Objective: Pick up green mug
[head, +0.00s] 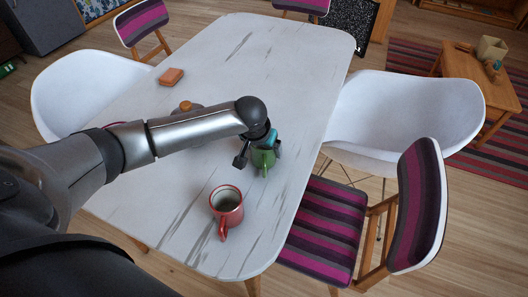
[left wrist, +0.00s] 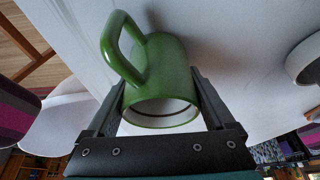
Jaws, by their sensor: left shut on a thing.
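The green mug (head: 263,160) is at the right part of the white table (head: 285,50), partly covered by my left gripper (head: 261,148). In the left wrist view the green mug (left wrist: 168,70) fills the middle, with its handle toward the upper left. My left gripper (left wrist: 157,85) has one finger on each side of the mug and is shut on it. I cannot tell whether the mug touches the table. My right gripper is not in view.
A red mug (head: 228,207) stands on the table nearer to me. An orange-brown block (head: 172,76) and a grey item with an orange knob (head: 186,106) lie beyond my left arm. White chairs (head: 405,110) and striped chairs (head: 325,228) surround the table.

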